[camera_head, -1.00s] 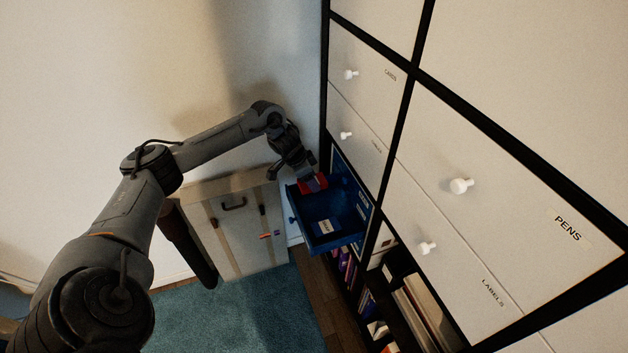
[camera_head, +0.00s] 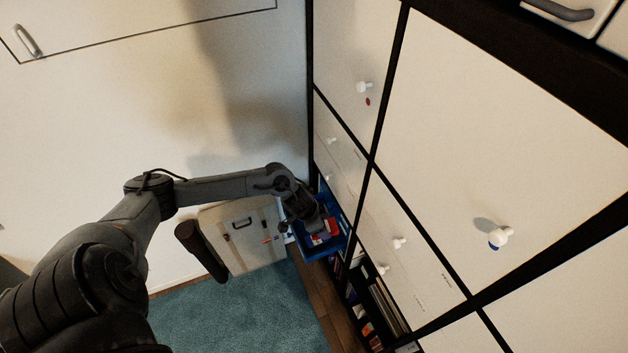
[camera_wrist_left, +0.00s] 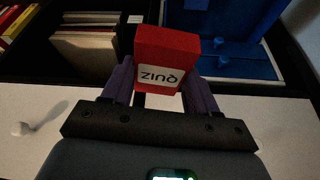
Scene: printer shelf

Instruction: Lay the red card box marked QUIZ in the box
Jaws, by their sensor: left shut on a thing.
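The red card box marked QUIZ (camera_wrist_left: 167,58) is between the purple fingers of my left gripper (camera_wrist_left: 160,84) in the left wrist view, its white label upside down. In the head view my left gripper (camera_head: 320,228) is over the open blue box (camera_head: 338,250), which juts from the shelf. Red shows there beneath the gripper, beside a white patch. A blue part (camera_wrist_left: 230,55) with knobs shows at the upper right of the wrist view. The arm and gripper hide much of the inside. I cannot tell whether the card box touches the bottom. My right gripper is out of view.
White drawer fronts with white knobs (camera_head: 499,237) fill the right side. Books and folders (camera_wrist_left: 85,50) stand in open shelf compartments. A pale case (camera_head: 240,238) stands by the wall left of the blue box. Teal carpet (camera_head: 240,315) lies below.

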